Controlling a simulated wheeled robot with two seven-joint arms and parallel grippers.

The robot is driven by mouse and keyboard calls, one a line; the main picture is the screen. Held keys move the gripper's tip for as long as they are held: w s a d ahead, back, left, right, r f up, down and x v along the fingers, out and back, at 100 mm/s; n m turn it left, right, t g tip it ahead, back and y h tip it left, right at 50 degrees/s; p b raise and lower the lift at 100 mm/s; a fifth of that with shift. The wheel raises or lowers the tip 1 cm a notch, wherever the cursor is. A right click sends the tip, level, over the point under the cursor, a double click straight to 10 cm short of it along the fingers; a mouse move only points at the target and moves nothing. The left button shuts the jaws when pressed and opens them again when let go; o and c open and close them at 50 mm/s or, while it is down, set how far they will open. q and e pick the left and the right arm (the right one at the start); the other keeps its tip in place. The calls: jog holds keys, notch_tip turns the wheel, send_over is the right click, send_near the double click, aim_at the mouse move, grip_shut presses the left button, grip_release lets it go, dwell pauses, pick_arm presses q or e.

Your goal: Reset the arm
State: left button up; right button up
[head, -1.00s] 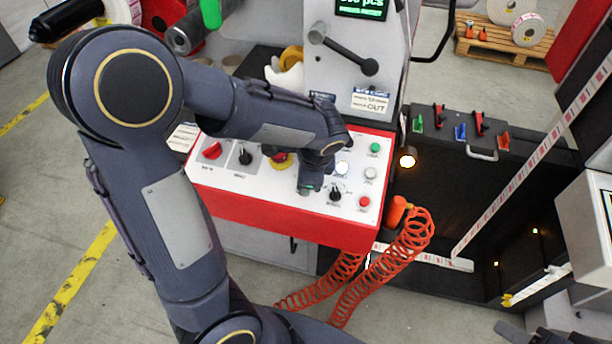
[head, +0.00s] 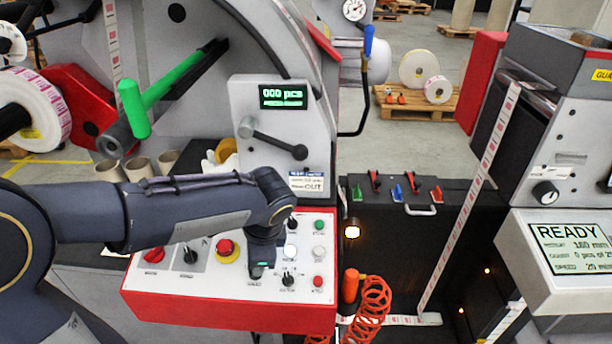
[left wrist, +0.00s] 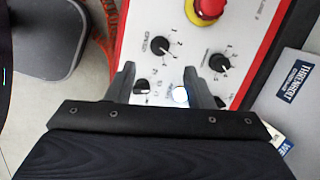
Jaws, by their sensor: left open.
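My left gripper (head: 262,264) is over the white, red-edged control panel (head: 140,292), left of a lit white button (head: 290,251). In the left wrist view my left gripper (left wrist: 160,84) is open with nothing between its fingers; the lit button (left wrist: 180,95) shows near the right finger. My left arm hides part of the panel's upper edge. My right gripper is not in view.
The panel also has a red mushroom button (head: 225,247), black selector knobs (head: 190,256), a green button (head: 319,225) and a red button (head: 318,281). An orange coiled hose (head: 374,305) hangs at right. A screen (head: 575,248) reads "READY".

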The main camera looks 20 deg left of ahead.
pick_arm(q)
jog(key=s+d+r+n+t+h, duration=0.1)
jog(key=s+n+h, duration=0.5)
jog(key=s+n, duration=0.8)
jog(key=s+r+t, duration=0.1)
jog(key=s+t, duration=0.1)
jog(key=shift+d+n+t+h, duration=0.3)
jog(key=shift+d+n+h, duration=0.1)
